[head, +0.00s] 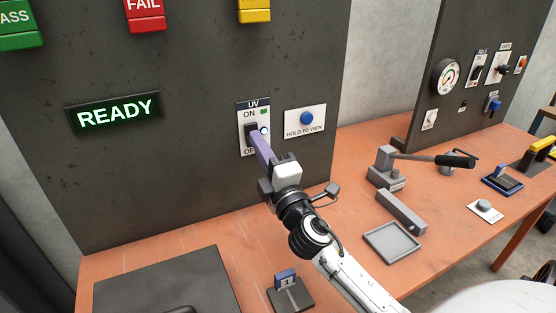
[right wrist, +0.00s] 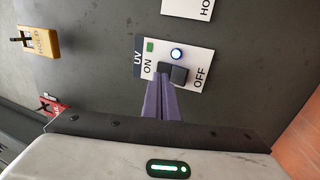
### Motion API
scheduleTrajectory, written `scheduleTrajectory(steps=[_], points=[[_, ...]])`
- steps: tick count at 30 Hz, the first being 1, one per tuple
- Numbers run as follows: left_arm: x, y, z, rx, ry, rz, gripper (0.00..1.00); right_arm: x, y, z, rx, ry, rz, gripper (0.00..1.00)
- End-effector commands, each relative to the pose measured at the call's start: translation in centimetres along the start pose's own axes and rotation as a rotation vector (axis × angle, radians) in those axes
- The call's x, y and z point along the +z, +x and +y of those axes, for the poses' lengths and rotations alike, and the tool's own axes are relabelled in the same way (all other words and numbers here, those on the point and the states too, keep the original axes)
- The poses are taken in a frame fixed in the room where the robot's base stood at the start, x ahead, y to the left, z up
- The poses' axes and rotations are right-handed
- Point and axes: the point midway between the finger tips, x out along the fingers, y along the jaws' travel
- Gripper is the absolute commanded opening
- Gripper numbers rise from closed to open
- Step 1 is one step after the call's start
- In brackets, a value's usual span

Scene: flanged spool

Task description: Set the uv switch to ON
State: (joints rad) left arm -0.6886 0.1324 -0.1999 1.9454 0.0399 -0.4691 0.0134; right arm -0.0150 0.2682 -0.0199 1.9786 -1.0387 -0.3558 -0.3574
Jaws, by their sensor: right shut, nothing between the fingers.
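The UV switch (head: 249,130) is a black rocker on a white plate marked ON at the top and OFF at the bottom, on the dark upright panel. It also shows in the right wrist view (right wrist: 179,75), turned sideways with ON to the left. A small round lamp (right wrist: 177,54) beside it glows blue-white, and a green square (right wrist: 150,47) sits near ON. My right gripper (head: 256,138) is shut and empty, its purple fingertips at the rocker, seemingly touching it. The fingers partly hide the rocker, so I cannot tell its setting. My left gripper is out of view.
A blue HOLD TO VIEW button (head: 306,118) is just right of the switch. A READY display (head: 115,112) is to the left. On the orange bench (head: 215,231) are a grey tray (head: 392,243), a lever fixture (head: 385,168) and a blue-topped fixture (head: 289,290).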

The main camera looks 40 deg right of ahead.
Motion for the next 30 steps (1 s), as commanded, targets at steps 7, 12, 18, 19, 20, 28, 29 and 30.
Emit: scheduleTrajectory(steps=[7, 12, 18, 19, 20, 28, 29, 30], points=[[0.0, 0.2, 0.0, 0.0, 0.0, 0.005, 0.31, -0.8, -5.0, 1.4, -0.002, 0.006, 0.012, 0.0], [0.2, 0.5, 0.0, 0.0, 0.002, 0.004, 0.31, -0.7, -8.3, 2.4, -0.002, 0.005, 0.01, 0.0], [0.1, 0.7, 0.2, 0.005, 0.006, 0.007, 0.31, -0.7, -10.4, 3.2, -0.001, 0.004, 0.01, 0.0], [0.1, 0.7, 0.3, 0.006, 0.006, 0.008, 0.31, -0.7, -10.5, 3.3, -0.001, 0.003, 0.01, 0.0], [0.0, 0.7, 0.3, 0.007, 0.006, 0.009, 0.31, -0.7, -10.7, 3.4, 0.0, 0.003, 0.01, 0.0], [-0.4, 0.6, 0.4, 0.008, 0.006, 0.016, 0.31, -0.7, -10.8, 3.5, 0.001, 0.003, 0.01, 0.0], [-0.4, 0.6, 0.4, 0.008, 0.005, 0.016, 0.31, -0.7, -10.8, 3.5, 0.001, 0.003, 0.01, 0.0], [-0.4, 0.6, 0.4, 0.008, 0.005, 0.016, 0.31, -0.7, -10.8, 3.5, 0.001, 0.003, 0.01, 0.0]])
